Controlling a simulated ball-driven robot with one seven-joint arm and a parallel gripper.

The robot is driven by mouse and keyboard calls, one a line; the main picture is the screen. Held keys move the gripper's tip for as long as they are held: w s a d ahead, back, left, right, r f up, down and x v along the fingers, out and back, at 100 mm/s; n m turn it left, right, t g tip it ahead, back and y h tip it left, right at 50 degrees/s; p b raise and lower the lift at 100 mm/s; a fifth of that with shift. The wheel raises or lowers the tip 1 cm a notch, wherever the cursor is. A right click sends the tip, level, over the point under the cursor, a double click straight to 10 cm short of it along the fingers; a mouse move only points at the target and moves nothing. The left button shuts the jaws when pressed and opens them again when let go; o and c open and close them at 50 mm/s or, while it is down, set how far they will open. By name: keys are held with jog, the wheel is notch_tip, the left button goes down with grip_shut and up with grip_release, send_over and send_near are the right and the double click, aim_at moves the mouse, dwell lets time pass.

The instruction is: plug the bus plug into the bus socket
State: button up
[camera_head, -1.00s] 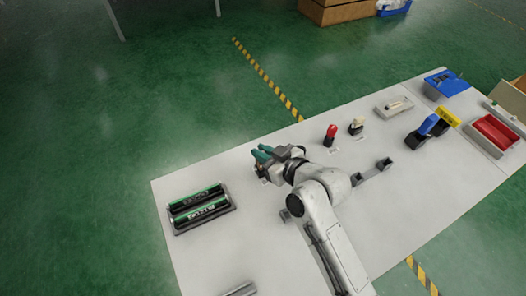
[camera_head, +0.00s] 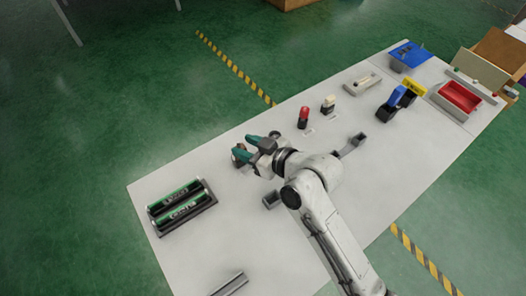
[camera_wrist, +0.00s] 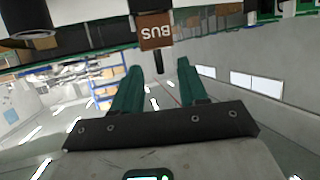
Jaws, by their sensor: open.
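A brown block marked BUS (camera_wrist: 155,31) shows in the wrist view, its letters upside down, with a short black piece (camera_wrist: 159,62) below it. I cannot tell whether this is the bus plug or the socket. My gripper (camera_wrist: 160,66) is open. Its two green fingers are apart, with the black piece between their tips in the picture; I cannot tell whether they touch it. In the head view my gripper (camera_head: 244,148) is over the table's far edge, and it and my arm hide what lies under them.
The white table (camera_head: 300,190) carries a tray with green cylinders (camera_head: 181,205) at left. A red-topped lever (camera_head: 303,117) and a cream-topped one (camera_head: 328,104) stand right of my gripper. A blue lever (camera_head: 397,97) and a red tray (camera_head: 460,97) are farther right.

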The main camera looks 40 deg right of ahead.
jog(key=v, duration=0.7)
jog(key=shift+b, duration=0.4)
